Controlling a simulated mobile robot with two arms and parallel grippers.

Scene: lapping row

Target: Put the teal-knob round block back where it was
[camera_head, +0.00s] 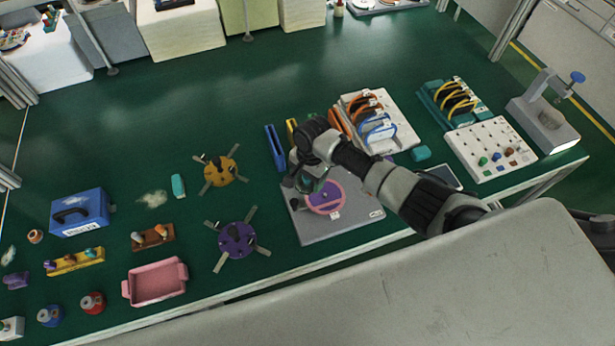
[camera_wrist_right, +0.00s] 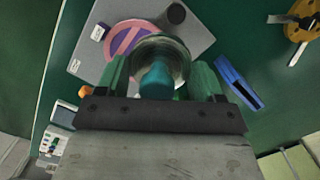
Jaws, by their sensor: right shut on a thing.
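My right gripper (camera_head: 308,183) is over the left part of a grey plate (camera_head: 366,219) bearing a pink and purple disc (camera_head: 328,198). In the right wrist view the gripper (camera_wrist_right: 160,78) is shut on the teal-knob round block, whose teal knob (camera_wrist_right: 156,82) stands between the fingers. Its pale round body (camera_wrist_right: 165,50) lies beyond the knob and overlaps the disc (camera_wrist_right: 128,38) in that view. I cannot tell whether the block touches the plate. In the head view the wrist largely hides the block. My left gripper is not in view.
A dark cylinder (camera_wrist_right: 173,13) is by the disc. A blue holder (camera_head: 275,147) stands left of the wrist. Spoked yellow (camera_head: 221,171) and purple (camera_head: 238,240) fixtures, a pink tray (camera_head: 155,282) and knobbed racks (camera_head: 75,262) are farther left. A white knob board (camera_head: 490,150) is right.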

